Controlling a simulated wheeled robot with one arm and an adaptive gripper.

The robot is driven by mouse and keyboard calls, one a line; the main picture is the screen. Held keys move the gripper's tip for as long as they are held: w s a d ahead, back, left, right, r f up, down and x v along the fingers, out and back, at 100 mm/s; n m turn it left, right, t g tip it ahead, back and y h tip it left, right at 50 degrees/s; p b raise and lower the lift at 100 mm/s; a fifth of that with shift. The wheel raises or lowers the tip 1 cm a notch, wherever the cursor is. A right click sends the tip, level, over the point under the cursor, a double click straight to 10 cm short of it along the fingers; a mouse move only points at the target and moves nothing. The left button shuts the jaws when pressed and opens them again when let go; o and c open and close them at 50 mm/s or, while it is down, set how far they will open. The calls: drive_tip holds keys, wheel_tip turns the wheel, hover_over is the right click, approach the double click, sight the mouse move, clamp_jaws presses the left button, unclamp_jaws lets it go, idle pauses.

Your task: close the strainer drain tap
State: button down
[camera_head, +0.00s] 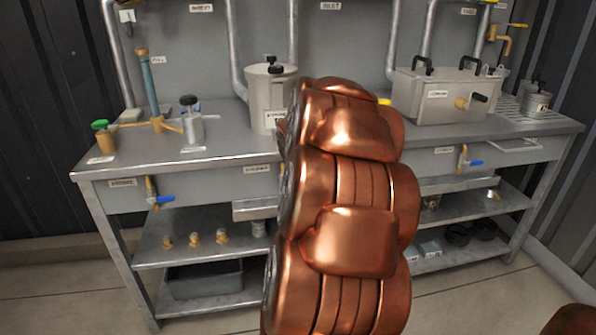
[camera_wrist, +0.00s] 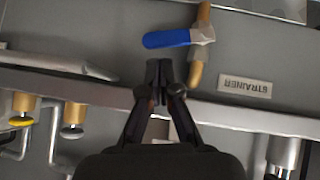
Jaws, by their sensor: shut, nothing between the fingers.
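The strainer drain tap shows in the wrist view, its blue lever (camera_wrist: 172,39) lying roughly crosswise to its brass body (camera_wrist: 197,62). An upside-down STRAINER label (camera_wrist: 245,87) sits beside it on the grey panel. My gripper (camera_wrist: 160,66) is shut and empty. Its tips appear just below the lever in the picture, and I see no clear contact. In the head view my copper arm hides this tap and the gripper. The grey strainer pot (camera_head: 264,98) stands on the bench behind the arm.
The steel bench (camera_head: 200,157) has lower shelves. Another blue-lever tap (camera_head: 160,199) is at left, and one (camera_head: 470,163) at right. A metal tank (camera_head: 437,97) stands at the right. A dark bin (camera_head: 204,281) is on the bottom shelf. Floor in front at left is clear.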

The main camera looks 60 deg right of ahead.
drive_tip(key=shift+r, duration=0.1)
drive_tip(key=w+p+v, duration=0.1)
drive_tip(key=v, duration=0.5)
drive_tip(key=w+r+p+v, duration=0.1)
drive_tip(key=p+v, duration=0.1)
drive_tip(key=v, duration=0.4)
drive_tip(key=shift+r, duration=0.55)
idle(0.3)
